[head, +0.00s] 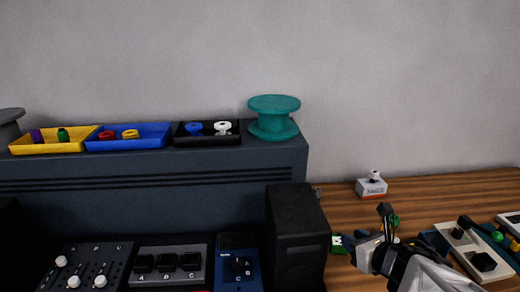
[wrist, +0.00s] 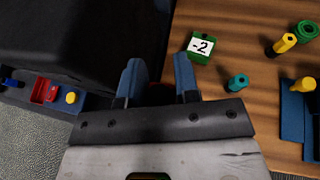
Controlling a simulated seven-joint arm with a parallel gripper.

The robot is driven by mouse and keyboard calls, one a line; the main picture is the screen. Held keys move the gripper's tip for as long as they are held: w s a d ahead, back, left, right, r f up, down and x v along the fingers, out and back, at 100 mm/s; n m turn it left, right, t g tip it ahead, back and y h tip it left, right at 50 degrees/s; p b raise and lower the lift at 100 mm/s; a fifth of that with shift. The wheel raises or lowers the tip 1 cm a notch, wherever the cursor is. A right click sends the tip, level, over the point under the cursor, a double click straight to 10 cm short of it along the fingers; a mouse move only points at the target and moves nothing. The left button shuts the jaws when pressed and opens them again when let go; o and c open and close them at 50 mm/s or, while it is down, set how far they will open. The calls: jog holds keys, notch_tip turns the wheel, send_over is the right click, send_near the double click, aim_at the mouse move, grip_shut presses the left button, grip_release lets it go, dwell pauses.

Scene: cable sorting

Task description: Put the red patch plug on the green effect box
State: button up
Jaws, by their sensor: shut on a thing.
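My gripper (head: 368,230) is over the wooden desk at the lower right in the head view. In the wrist view its two blue fingers (wrist: 158,70) are apart, shut on a dark red thing (wrist: 160,92), which I take to be the red patch plug. Only a small part of it shows between the fingers; the rest is hidden. A small green box (wrist: 200,58) with a white "-2" label lies on the desk, ahead and right of the fingers, apart from them. It also shows in the head view (head: 337,243), just left of my gripper.
A black speaker-like box (head: 296,235) stands left of the green box. A teal plug (wrist: 238,82) and a yellow plug (wrist: 282,43) stand right of it. A white box (head: 371,187) is behind my gripper. Pedals (head: 470,250) crowd the right. Trays (head: 127,143) line the shelf.

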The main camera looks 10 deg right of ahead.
notch_tip(320, 180, down, 6)
jog(key=shift+r, duration=0.1)
jog(key=shift+w, duration=0.15)
dwell(0.4)
send_over(337, 236)
jog(key=shift+f, duration=0.8)
jog(key=shift+f, duration=1.75)
jog(key=shift+f, duration=0.1)
jog(key=o, duration=1)
